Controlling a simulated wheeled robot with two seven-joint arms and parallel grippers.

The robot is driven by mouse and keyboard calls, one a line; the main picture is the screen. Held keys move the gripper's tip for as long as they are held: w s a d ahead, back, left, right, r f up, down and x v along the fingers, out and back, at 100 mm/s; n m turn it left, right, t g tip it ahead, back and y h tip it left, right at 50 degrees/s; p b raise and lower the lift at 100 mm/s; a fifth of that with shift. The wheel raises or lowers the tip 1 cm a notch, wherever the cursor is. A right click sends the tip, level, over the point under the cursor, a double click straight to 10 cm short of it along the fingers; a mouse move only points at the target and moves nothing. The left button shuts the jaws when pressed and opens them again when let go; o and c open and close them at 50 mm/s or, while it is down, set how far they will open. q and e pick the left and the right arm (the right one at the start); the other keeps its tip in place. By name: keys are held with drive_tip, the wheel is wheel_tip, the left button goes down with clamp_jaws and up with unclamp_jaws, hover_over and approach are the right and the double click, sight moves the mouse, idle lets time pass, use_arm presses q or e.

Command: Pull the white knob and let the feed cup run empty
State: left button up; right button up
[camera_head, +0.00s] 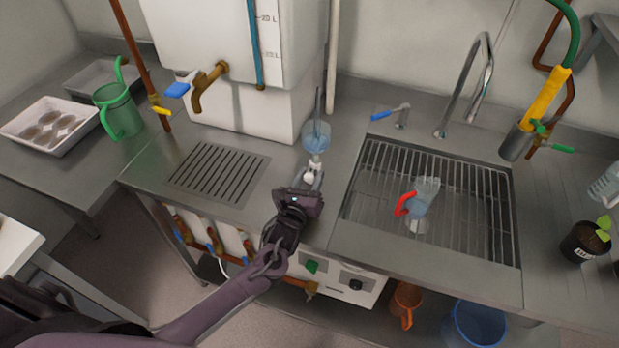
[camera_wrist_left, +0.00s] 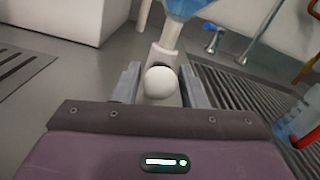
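The feed cup (camera_head: 316,137) stands at the back of the counter, left of the sink, with blue liquid in it. Its blue lower part shows at the top of the wrist view (camera_wrist_left: 184,8). Below it on a pale fitting is the round white knob (camera_head: 309,178), also seen in the left wrist view (camera_wrist_left: 160,83). My left gripper (camera_head: 307,182) reaches over the counter's front. Its fingers (camera_wrist_left: 161,86) stand either side of the knob, with small gaps visible, so it looks open around it. My right gripper is not in view.
The sink grid (camera_head: 465,205) on the right holds a clear jug with a red handle (camera_head: 416,203). A white tank (camera_head: 215,45) with a brass tap stands behind. A slotted drain (camera_head: 219,172) lies left of my gripper. A blue-handled tap (camera_head: 390,113) is at the sink's back left.

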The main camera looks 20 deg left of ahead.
use_arm(q)
clamp_jaws()
drive_tip(key=shift+s+r+p, duration=0.1)
drive_tip(key=shift+s+p, duration=0.65)
drive_tip(key=shift+s, duration=0.35)
drive_tip(key=shift+f, duration=0.25)
drive_tip(key=shift+o, duration=1.9)
unclamp_jaws()
drive_tip(key=shift+a+r, duration=0.1)
drive_tip(key=shift+r, duration=0.05)
drive_tip(key=s+b, duration=0.1)
drive_tip(key=s, duration=0.7)
drive_tip(key=shift+a+b, duration=0.15)
drive_tip(key=shift+b, duration=0.15)
